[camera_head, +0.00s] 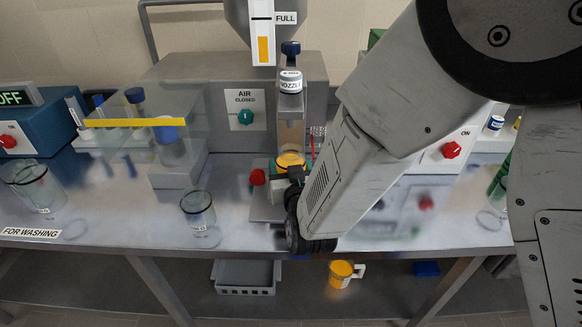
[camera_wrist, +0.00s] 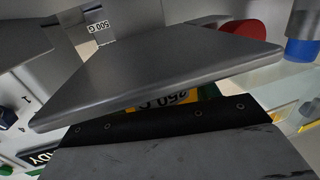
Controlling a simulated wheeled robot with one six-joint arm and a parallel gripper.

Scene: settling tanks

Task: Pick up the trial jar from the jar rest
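I cannot tell for certain which thing is the trial jar. A clear glass jar (camera_head: 198,210) stands upright near the bench's front edge, left of my arm; another clear jar (camera_head: 38,188) stands at the left by the FOR WASHING label. No jar rest is clearly marked. My gripper (camera_head: 295,174) is mostly hidden by my own wrist, close to a yellow-ringed part under the nozzle column (camera_head: 291,84). No jar shows between fingers.
The AIR panel (camera_head: 246,108) with a green knob stands behind the bench. A clear hood with a yellow edge (camera_head: 135,122) is at left. A grey crate (camera_head: 246,278) and a yellow jug (camera_head: 341,273) sit below. Bench space around the front jar is clear.

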